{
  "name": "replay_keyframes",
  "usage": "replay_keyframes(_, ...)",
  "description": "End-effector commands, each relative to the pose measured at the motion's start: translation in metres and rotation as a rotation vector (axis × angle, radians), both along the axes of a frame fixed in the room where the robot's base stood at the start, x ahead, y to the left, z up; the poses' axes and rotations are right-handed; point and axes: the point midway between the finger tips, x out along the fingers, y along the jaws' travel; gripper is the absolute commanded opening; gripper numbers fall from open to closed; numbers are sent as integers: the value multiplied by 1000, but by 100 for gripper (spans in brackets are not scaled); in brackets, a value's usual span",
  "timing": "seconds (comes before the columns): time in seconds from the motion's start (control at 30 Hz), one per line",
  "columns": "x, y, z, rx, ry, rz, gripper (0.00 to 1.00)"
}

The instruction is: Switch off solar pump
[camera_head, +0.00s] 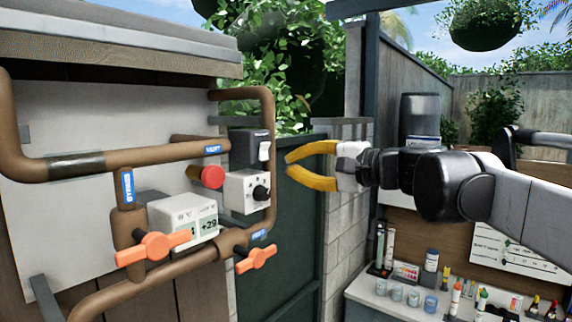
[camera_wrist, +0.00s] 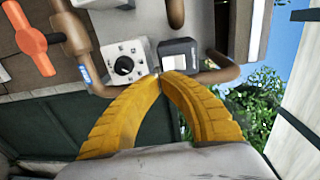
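A dark switch box (camera_head: 248,149) with a pale rocker switch (camera_head: 265,151) is mounted on the pipe panel. Below it is a white control box (camera_head: 240,190) with a black knob (camera_head: 260,192). Which one is the solar pump's switch I cannot read. My gripper (camera_head: 287,165) has two curved yellow fingers, partly open with a narrow gap between the tips and nothing held. In the head view it is right of both boxes and apart from them. In the wrist view, the fingertips (camera_wrist: 166,76) appear just below the dark box (camera_wrist: 182,55), beside the white box (camera_wrist: 126,62).
Brown pipes (camera_head: 130,156) with orange valve handles (camera_head: 153,247) surround the boxes. A red button (camera_head: 212,177) and a white display unit (camera_head: 185,216) sit left of them. A dark green gate (camera_head: 285,225) is behind, and a cluttered bench (camera_head: 395,300) is lower right.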

Motion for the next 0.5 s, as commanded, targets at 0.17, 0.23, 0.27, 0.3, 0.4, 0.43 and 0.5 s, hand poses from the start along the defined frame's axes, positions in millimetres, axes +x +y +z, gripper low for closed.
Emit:
replay_keyframes(0.17,-25,-35,-12,0,0,-6,0)
replay_keyframes(0.23,-33,-45,-14,0,0,-5,0)
replay_keyframes(0.27,-36,-48,-14,0,0,-5,0)
replay_keyframes(0.3,-40,-53,-15,0,1,-4,0)
replay_keyframes(0.4,-46,-61,-16,0,1,-3,0)
replay_keyframes(0.43,-48,-62,-16,1,1,-2,0)
replay_keyframes(0.5,-50,-65,-16,1,1,-2,0)
